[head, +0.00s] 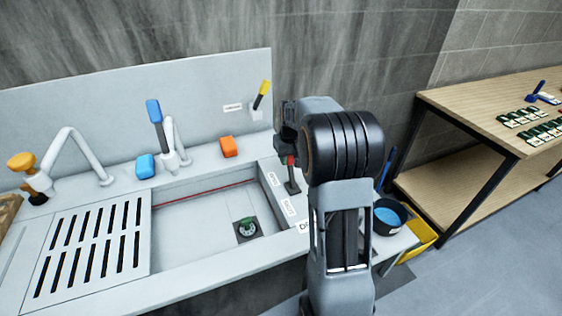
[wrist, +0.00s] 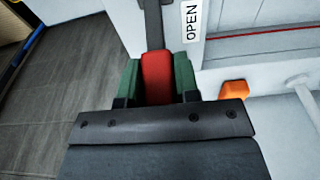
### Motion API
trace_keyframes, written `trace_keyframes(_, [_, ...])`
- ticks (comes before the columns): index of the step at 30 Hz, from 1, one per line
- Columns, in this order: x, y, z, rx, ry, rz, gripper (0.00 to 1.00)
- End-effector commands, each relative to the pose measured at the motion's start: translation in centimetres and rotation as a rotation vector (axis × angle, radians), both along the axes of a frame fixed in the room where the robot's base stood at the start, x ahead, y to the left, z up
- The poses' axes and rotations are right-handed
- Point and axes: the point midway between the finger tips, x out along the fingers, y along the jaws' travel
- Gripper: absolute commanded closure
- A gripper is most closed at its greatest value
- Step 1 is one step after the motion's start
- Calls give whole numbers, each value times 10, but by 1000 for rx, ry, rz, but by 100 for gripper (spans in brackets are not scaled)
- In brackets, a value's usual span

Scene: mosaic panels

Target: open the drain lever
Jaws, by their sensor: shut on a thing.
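The drain lever has a red handle (wrist: 157,72) and a dark stem, and stands on the sink's right ledge in the head view (head: 292,178). My gripper (wrist: 157,84) has its two green-padded fingers on either side of the red handle and is shut on it. In the head view my gripper (head: 288,148) is at the lever's top, partly hidden by my arm. An OPEN label (wrist: 191,20) lies beside the stem in the wrist view. The round drain (head: 247,229) is in the basin floor.
A lever with a blue handle (head: 154,111) and one with a yellow handle (head: 262,90) stand behind the basin. An orange block (head: 229,146) and a blue block (head: 145,166) sit on the back ledge. A dark bucket (head: 390,216) is right of my arm.

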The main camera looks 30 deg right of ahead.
Motion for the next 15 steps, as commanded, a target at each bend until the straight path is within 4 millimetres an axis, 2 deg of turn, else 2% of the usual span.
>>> trace_keyframes(5, [0,0,1,0,1,1,100])
trace_keyframes(6, [0,0,1,0,1,1,68])
trace_keyframes(13, [0,0,0,0,2,1,46])
trace_keyframes(15, [0,1,0,0,2,1,45])
